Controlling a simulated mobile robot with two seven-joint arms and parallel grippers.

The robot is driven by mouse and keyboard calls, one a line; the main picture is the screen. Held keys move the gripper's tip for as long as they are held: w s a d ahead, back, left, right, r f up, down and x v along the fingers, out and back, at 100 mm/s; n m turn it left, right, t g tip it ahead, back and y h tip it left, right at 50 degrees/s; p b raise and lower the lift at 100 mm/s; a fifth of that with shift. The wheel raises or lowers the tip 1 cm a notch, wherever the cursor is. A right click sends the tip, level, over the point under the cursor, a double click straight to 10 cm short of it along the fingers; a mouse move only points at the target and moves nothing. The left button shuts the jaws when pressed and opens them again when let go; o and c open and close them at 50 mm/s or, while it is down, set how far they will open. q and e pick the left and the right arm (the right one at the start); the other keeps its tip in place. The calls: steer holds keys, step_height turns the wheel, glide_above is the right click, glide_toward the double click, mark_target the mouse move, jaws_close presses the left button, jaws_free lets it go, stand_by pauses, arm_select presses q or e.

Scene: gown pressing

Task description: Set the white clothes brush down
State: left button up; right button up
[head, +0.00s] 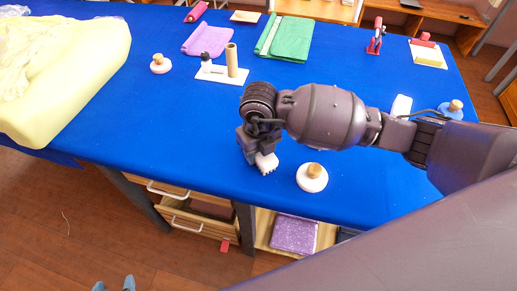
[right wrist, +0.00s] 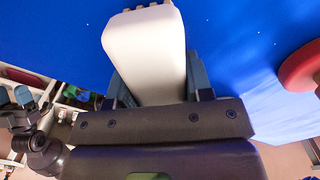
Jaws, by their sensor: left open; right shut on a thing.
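The white clothes brush (head: 267,163) is held by my right gripper (head: 252,150) low over the front part of the blue table, left of a round white piece with a wooden knob. In the right wrist view the smooth white brush (right wrist: 146,55) sticks out from between the dark fingers (right wrist: 150,88), with pale bristles at its far edge. I cannot tell whether the brush touches the cloth. My left gripper is outside the head view. In the right wrist view it appears at the left edge (right wrist: 24,98), open and empty, away from the brush.
The blue table (head: 210,130) has the knobbed white piece (head: 311,183) close right of the brush. A white block (head: 401,105) lies behind my right arm. A stand with a post (head: 222,76), folded green cloth (head: 287,40) and yellow padded form (head: 80,85) are farther off. Bare cloth lies left of the brush.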

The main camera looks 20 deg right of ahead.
steer(key=shift+f, duration=0.1)
steer(key=o, duration=0.9)
arm_select(q)
steer(key=shift+s+a+f, duration=0.1)
steer(key=shift+s, duration=0.2)
arm_select(e)
steer(key=shift+o, duration=0.2)
steer(key=shift+r, duration=0.55)
arm_select(q)
steer(key=shift+s+a+r+p, duration=0.1)
steer(key=shift+r+p, duration=0.7)
steer(key=shift+p, duration=0.3)
arm_select(e)
step_height(320, 180, up, 11)
steer(key=shift+r, duration=0.2)
steer(key=shift+f, duration=0.1)
